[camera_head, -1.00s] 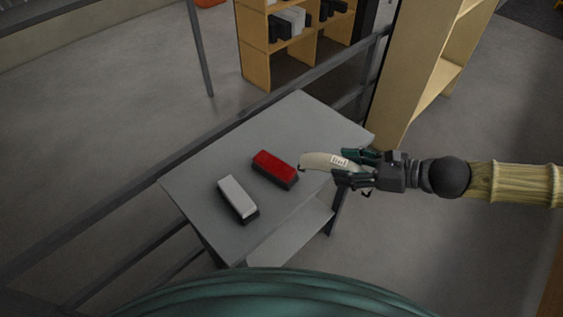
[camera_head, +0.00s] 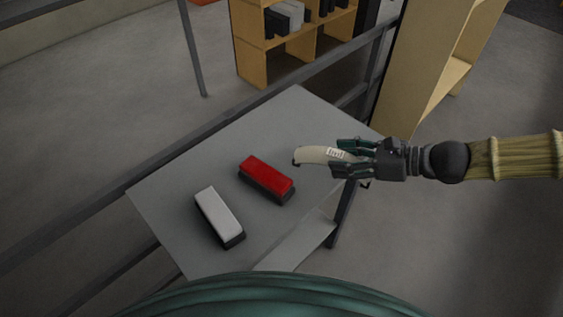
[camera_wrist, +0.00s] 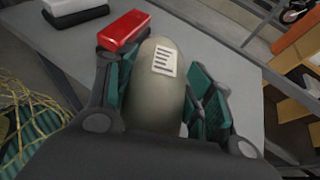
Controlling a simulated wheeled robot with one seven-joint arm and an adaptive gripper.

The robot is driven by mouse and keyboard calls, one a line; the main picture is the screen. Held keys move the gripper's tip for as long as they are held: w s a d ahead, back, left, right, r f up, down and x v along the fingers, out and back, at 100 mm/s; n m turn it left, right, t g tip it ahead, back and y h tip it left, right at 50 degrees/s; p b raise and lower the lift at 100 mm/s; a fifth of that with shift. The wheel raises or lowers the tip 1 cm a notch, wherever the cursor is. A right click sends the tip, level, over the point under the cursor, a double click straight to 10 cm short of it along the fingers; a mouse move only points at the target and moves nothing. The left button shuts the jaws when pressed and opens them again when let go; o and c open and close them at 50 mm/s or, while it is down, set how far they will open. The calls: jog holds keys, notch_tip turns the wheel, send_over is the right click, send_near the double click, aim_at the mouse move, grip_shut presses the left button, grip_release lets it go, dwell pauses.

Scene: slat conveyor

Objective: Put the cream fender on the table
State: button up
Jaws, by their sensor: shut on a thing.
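The cream fender (camera_head: 316,155) is a curved pale piece with a white printed label. My gripper (camera_head: 352,158) is shut on it, and the fender points left out of the fingers. It appears above the right part of the grey table (camera_head: 285,115); whether it touches the top I cannot tell. In the wrist view the fender (camera_wrist: 155,95) lies between the green-padded fingers (camera_wrist: 160,95), its label facing the camera. Its near end is hidden by the gripper.
A red block (camera_head: 267,176) with a dark base lies on the table left of the fender. A white block (camera_head: 217,214) lies nearer the front left. The table's back is clear. A metal rail (camera_head: 190,140) runs behind it, and a wooden shelf (camera_head: 425,65) stands at right.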

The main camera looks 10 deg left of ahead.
jog(key=w+a+p, duration=0.1)
jog(key=w, duration=0.4)
jog(key=w+a+f+p, duration=0.1)
jog(key=w+a, duration=0.1)
jog(key=w, duration=0.2)
jog(key=w+a+p, duration=0.1)
jog(key=w+a, duration=0.1)
jog(key=w, duration=0.3)
jog(key=shift+w+a+f+p, duration=0.15)
jog(key=shift+w+f+p, duration=0.05)
jog(key=shift+w+p, duration=0.2)
jog(key=shift+f+p, duration=0.6)
jog(key=shift+f, duration=1.2)
jog(key=o, duration=1.3)
jog(key=shift+c, duration=0.2)
jog(key=b+v, duration=0.1)
jog(key=v, duration=1.1)
jog(key=shift+b, duration=0.35)
